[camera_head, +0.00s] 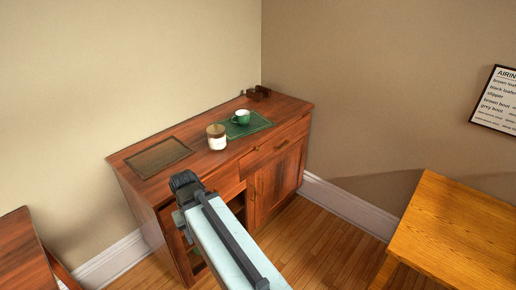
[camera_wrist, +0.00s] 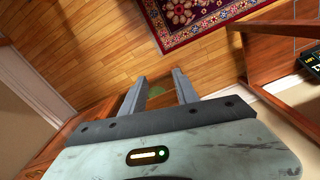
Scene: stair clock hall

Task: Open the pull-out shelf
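A reddish wooden cabinet (camera_head: 185,132) stands in the corner in the head view. Its front has a drawer-like panel with a handle (camera_head: 281,145) at the upper right, a door (camera_head: 275,185) below it, and an open compartment at the left, partly hidden by my arm. I cannot tell which part is the pull-out shelf; none stands clearly out. My gripper (camera_head: 184,186) is in front of the cabinet's left part. In the wrist view my gripper (camera_wrist: 158,77) has its two fingers apart with nothing held, over wooden floor.
On the cabinet top are a jar (camera_head: 216,138), a green mug (camera_head: 241,117) on a green mat (camera_head: 257,126), a dark panel (camera_head: 158,157) and a small dark object (camera_head: 259,93). A yellowish table (camera_head: 455,235) stands right. A patterned rug (camera_wrist: 190,18) lies on the floor.

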